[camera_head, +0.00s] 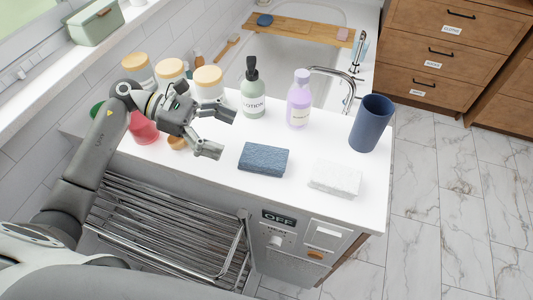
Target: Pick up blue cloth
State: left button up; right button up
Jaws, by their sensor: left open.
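A folded blue cloth (263,158) lies flat on the white countertop (215,183), near its front edge. My left gripper (222,133) is open and empty above the counter, to the left of the cloth and apart from it. Its fingers point right, toward the cloth. The right gripper does not show.
A folded white cloth (336,179) lies right of the blue one. Behind stand a lotion bottle (252,95), a purple bottle (299,103) and a dark blue cup (371,123). Jars (208,82) and a red item (143,128) are near my arm. A metal rack (165,225) is below.

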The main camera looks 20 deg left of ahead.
aim_at(265, 156)
pick_arm(q)
jog(key=shift+s+a+f, duration=0.15)
jog(key=shift+f, duration=0.15)
jog(key=p+x, duration=0.1)
jog(key=x, duration=0.1)
jog(key=p+x, duration=0.1)
jog(key=x, duration=0.2)
jog(key=shift+s+f, duration=0.1)
jog(key=shift+s, duration=0.1)
jog(key=p+x, duration=0.3)
jog(key=x, duration=0.2)
jog(key=shift+s+a, duration=0.1)
jog(key=shift+d+f+y, duration=0.25)
jog(key=shift+f+y, duration=0.05)
jog(key=shift+a, duration=0.1)
jog(key=shift+c, duration=0.4)
jog(key=c, duration=1)
